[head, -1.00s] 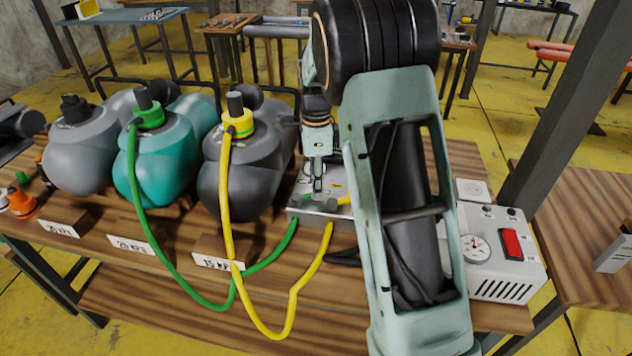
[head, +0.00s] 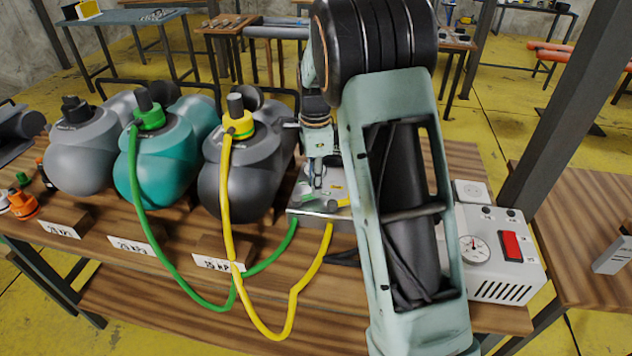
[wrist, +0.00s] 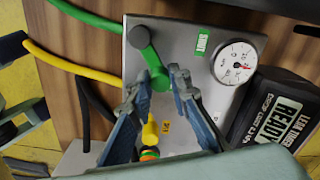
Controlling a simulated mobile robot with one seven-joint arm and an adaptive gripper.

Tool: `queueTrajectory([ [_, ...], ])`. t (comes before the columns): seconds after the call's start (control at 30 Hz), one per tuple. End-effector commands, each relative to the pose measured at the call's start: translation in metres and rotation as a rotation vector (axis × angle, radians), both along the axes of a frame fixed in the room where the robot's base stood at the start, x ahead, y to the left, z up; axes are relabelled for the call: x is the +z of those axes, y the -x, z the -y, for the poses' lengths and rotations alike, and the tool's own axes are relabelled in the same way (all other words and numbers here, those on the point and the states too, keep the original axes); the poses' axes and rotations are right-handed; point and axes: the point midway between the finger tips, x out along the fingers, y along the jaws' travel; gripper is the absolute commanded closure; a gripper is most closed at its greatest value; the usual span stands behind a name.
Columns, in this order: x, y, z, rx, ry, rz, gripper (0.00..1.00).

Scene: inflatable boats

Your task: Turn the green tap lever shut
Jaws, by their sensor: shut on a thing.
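The green tap lever (wrist: 149,55) is on a grey metal plate (wrist: 190,45) in the wrist view. It slants from a dark round fitting, where the green hose (wrist: 90,14) ends, to a round green end. My gripper (wrist: 160,80) has its two blue-grey fingers on either side of that green end and is shut on it. A yellow tap (wrist: 150,130) sits farther down the plate, partly hidden between the fingers. In the head view my gripper (head: 313,182) is over the plate (head: 325,213), and my arm hides part of it.
A round gauge (wrist: 235,62) and a black "READY" sign (wrist: 275,112) are close to the fingers. A yellow hose (head: 228,200) loops over the bench front. Grey, teal (head: 150,160) and dark inflatables stand left; a white box (head: 495,255) with a red switch stands right.

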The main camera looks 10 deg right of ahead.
Motion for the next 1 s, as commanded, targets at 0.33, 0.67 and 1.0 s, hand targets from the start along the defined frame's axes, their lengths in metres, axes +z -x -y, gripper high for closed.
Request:
queueTrajectory([
  [0.33, 0.002, -0.014, -0.005, 0.279, 0.000, 0.000, 1.00],
  [0.67, 0.002, -0.026, -0.014, 0.591, 0.001, 0.000, 1.00],
  [1.0, 0.001, -0.034, -0.025, 0.842, 0.001, 0.000, 1.00],
])
